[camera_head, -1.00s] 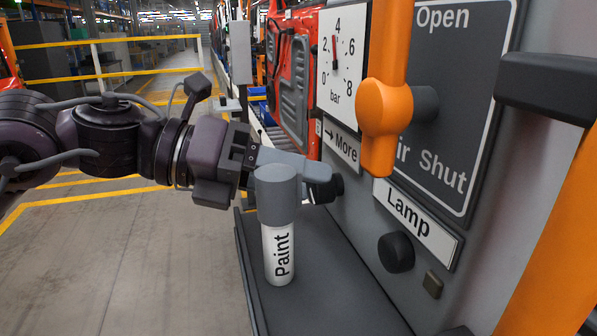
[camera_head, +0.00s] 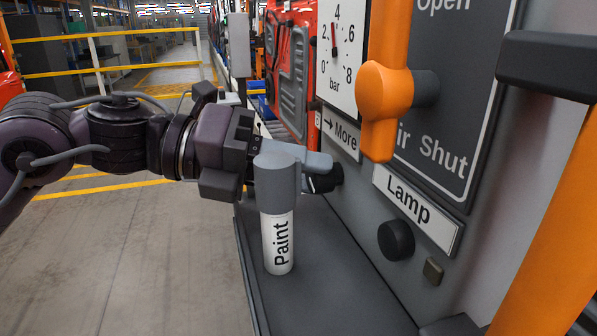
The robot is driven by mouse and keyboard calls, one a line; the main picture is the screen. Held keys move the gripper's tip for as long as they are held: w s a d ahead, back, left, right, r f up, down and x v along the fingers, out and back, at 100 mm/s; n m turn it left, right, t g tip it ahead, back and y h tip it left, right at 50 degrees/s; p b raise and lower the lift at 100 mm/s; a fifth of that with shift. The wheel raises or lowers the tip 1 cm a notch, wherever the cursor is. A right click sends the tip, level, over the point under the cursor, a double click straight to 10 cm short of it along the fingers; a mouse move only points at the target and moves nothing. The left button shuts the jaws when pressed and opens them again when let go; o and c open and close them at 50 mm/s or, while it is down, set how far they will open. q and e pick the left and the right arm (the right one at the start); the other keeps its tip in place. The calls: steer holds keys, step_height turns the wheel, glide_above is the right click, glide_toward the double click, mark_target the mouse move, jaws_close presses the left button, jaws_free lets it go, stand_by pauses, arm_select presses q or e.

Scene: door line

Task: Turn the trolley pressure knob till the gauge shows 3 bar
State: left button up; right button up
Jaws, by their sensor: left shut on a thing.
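The pressure gauge (camera_head: 345,75) is a white dial marked 0 to 8 bar on the grey panel. Its red needle points up, close to the 4 and a little to its left. A black knob (camera_head: 327,180) sits below the "More" label (camera_head: 341,133). My left gripper (camera_head: 318,168) comes in from the left, shut on the knob, with grey fingers along it. A white bottle marked "Paint" (camera_head: 278,245) with a grey cap stands in front and hides part of the fingers. My right gripper is not in view.
An orange lever (camera_head: 385,95) with a round hub stands right of the gauge, over the dark "Air Shut" plate (camera_head: 445,135). A black "Lamp" knob (camera_head: 396,240) is lower right. A dark handle (camera_head: 550,75) juts out at upper right. The grey shelf (camera_head: 330,290) is clear around the bottle.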

arm_select(q)
steer(key=shift+n, duration=0.3)
steer(key=o, duration=1)
steer(key=shift+a, duration=0.1)
steer(key=b+v, duration=0.1)
steer(key=v, duration=0.6)
steer(key=shift+a+b, duration=0.3)
steer(key=shift+b, duration=0.1)
steer(key=shift+w, duration=0.15)
